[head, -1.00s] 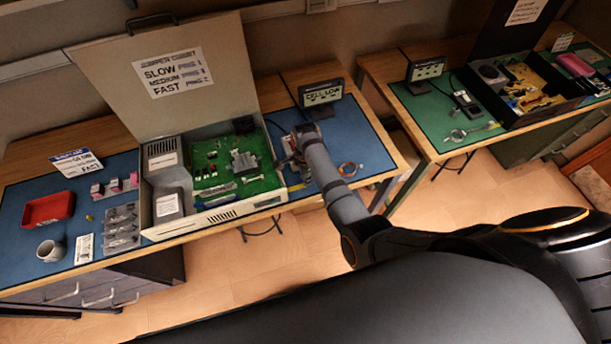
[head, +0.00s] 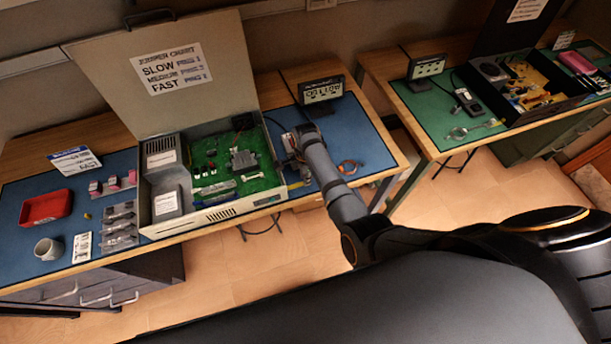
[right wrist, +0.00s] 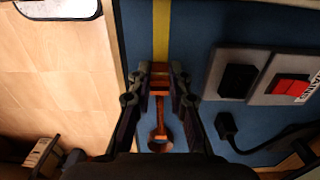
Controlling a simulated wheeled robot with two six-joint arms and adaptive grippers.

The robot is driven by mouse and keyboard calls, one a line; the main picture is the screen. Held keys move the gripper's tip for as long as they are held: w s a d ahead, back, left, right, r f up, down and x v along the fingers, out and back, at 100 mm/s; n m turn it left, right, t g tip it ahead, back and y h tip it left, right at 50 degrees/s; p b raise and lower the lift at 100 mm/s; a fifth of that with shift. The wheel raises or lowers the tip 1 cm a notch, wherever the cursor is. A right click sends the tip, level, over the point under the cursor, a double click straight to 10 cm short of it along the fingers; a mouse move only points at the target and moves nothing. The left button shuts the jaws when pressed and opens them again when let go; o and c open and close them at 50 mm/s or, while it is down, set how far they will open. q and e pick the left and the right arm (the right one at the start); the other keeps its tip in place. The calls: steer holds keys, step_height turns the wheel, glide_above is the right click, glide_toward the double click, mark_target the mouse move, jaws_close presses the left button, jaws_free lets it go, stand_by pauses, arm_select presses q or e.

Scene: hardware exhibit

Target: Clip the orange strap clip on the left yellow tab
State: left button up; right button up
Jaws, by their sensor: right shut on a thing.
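My right gripper (right wrist: 158,76) is shut on the orange strap clip (right wrist: 159,82), which sits between its fingertips low over the blue mat. A brown-orange strap with a ring end (right wrist: 159,137) trails below the clip in the right wrist view. A yellow strip (right wrist: 161,32), seemingly the left yellow tab, runs from the top of that view to the clip's upper end. I cannot tell whether the clip is around the strip or only against it. In the head view the yellow strip (head: 298,185) lies right of the grey case. My right arm largely hides the gripper there.
The open grey case (head: 222,216) with a green board stands left of my right arm. In the right wrist view, a grey box with a red switch (right wrist: 289,88) and a black cable plug (right wrist: 226,125) lie right of the gripper. The table edge is left of it.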

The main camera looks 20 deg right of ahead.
steer(key=shift+f, duration=0.25)
steer(key=o, duration=0.9)
steer(key=shift+c, duration=0.2)
steer(key=o, duration=0.3)
steer(key=shift+r+p, duration=0.65)
steer(key=shift+p, duration=0.1)
stand_by(0.4)
step_height(320, 180, up, 6)
steer(key=p, duration=0.6)
